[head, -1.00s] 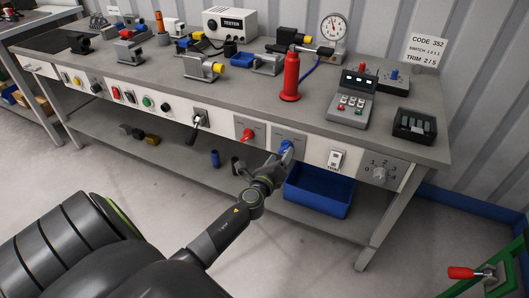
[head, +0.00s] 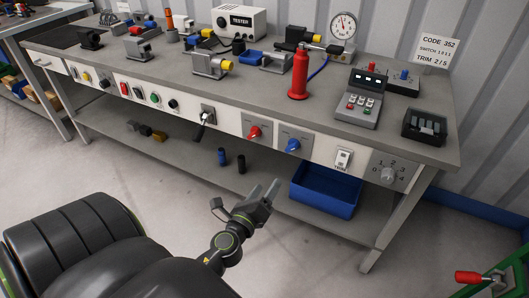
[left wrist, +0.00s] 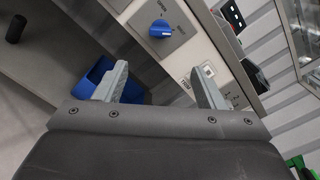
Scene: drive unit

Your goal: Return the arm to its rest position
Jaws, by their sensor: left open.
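My left gripper (head: 268,190) is in front of the workbench, below the front panel and to the left of the blue bin. It is open and empty. In the left wrist view its two grey fingers (left wrist: 163,88) stand apart with nothing between them. The blue knob (head: 292,145) on the bench's front panel is clear of the gripper; it also shows in the left wrist view (left wrist: 160,28), beyond the fingers. My right gripper is not in view.
The workbench (head: 250,101) carries a red cylinder (head: 299,75), a keypad box (head: 359,100) and a tester (head: 240,20). A blue bin (head: 325,190) stands on the lower shelf. A red-handled lever (head: 468,277) is at lower right. The floor before the bench is clear.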

